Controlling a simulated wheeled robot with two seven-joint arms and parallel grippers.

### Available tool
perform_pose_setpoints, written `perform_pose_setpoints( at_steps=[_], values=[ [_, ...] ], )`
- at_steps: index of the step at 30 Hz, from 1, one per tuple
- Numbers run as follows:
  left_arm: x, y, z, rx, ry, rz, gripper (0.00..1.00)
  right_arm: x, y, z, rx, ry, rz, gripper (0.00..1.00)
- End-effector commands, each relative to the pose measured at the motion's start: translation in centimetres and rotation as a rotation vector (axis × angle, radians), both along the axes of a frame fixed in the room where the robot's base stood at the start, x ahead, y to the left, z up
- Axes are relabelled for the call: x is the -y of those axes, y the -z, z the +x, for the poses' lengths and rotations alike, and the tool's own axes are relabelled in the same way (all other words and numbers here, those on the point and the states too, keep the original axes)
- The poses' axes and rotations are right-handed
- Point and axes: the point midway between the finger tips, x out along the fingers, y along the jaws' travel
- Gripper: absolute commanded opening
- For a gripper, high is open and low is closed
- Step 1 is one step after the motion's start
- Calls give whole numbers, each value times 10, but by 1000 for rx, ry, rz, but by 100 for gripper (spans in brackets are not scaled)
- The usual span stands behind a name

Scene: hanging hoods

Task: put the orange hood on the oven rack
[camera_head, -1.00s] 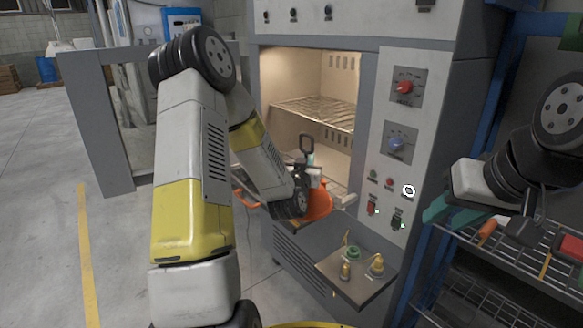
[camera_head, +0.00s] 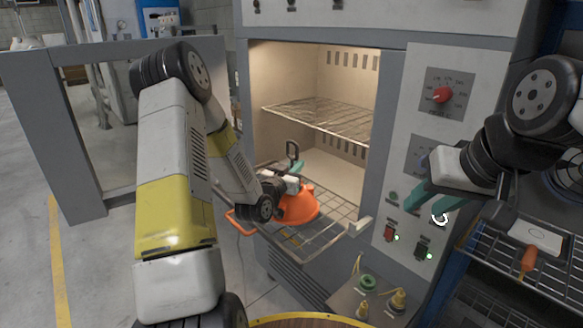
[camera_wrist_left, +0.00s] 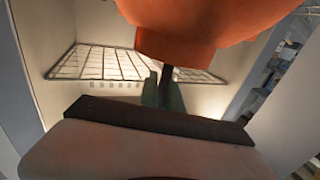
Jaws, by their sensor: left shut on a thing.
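The orange hood (camera_head: 302,207) is at the oven's open front, over the lower oven rack (camera_head: 335,225), which sticks out of the opening. I cannot tell whether hood and rack touch. My left gripper (camera_head: 296,167) is shut on the hood, with its wrist partly covering the hood's left side. In the left wrist view the hood (camera_wrist_left: 195,28) fills the top, and a dark stem runs down from it between the teal fingers (camera_wrist_left: 163,90). An upper oven rack (camera_head: 320,120) spans the lit chamber. My right gripper (camera_head: 430,198) is empty and open in front of the control panel.
The oven door (camera_head: 90,205) stands open at left. The control panel (camera_head: 425,130) with knobs and lit switches borders the opening at right. An orange loop (camera_head: 240,220) shows beside my left wrist. A wire shelf (camera_head: 535,260) holds items at lower right.

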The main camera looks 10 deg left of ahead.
Motion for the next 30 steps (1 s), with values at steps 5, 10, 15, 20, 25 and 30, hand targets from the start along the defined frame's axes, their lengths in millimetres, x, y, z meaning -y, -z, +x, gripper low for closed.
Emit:
perform_pose_setpoints(
  at_steps=[5, 10, 15, 20, 25, 30],
  values=[
    [-25, 3, 34, 3, -4, 1, 0, 0, 0, 0, 0, 0, 0, 36],
    [-49, 7, 66, 3, -3, 1, 0, 0, 0, 0, 0, 0, 0, 36],
    [-62, 9, 86, 3, -1, 0, 0, 0, 0, 0, 0, 0, 0, 36],
    [-66, 10, 92, 1, 0, 0, 0, 0, 0, 0, 0, 0, 0, 36],
    [-71, 11, 98, 2, -2, -1, 0, 0, 0, 0, 0, 0, 0, 36],
    [-71, 27, 98, -2, 0, 0, 0, 0, 0, 0, 0, 0, 0, 36]
  ],
)
